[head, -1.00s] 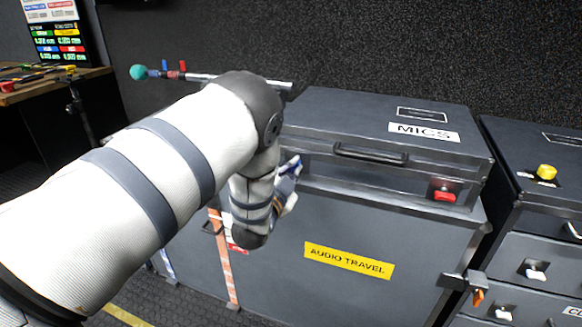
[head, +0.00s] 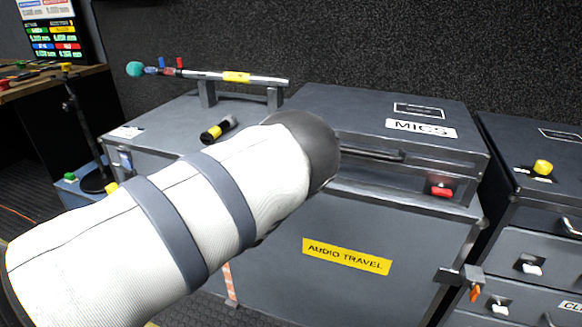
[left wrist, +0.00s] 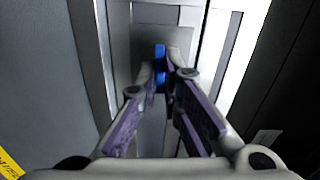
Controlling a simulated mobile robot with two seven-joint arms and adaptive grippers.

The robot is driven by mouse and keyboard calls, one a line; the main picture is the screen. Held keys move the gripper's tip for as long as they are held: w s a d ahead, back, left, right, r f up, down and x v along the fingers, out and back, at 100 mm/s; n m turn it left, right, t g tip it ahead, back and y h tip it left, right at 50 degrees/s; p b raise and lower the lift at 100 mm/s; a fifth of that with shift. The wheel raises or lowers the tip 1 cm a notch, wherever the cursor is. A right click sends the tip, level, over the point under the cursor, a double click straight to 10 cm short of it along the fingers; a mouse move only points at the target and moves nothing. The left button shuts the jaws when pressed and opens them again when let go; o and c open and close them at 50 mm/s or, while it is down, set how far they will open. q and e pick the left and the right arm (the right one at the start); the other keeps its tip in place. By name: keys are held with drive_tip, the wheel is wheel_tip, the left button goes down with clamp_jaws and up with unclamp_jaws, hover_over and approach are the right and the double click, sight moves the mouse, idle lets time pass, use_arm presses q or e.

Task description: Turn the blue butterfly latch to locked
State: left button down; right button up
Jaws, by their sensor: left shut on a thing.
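The blue butterfly latch (left wrist: 160,55) shows in the left wrist view as a narrow upright blue piece on a grey metal plate. My left gripper (left wrist: 161,78) is shut on it, with one fingertip on each side. The fingers hide its lower part, and I cannot read its locked or unlocked state. In the head view my left arm hides the gripper and this latch. My right gripper is in neither view.
The grey case with the AUDIO TRAVEL label (head: 347,256) stands in the middle, under the MICS lid (head: 384,115). Its red latch (head: 441,191) is at the right. A microphone pole (head: 237,77) rests on stands at the back left. Drawers (head: 545,258) stand at the right.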

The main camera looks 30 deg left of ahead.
use_arm(q)
drive_tip(key=shift+w+r+m, duration=0.15)
drive_tip(key=shift+r+m, duration=0.15)
drive_tip(key=shift+m, duration=0.2)
drive_tip(key=c, duration=1.8)
unclamp_jaws()
drive_tip(key=shift+o, duration=0.2)
drive_tip(key=shift+f, duration=0.1)
drive_tip(key=shift+f, duration=0.1)
drive_tip(key=v, duration=1.2)
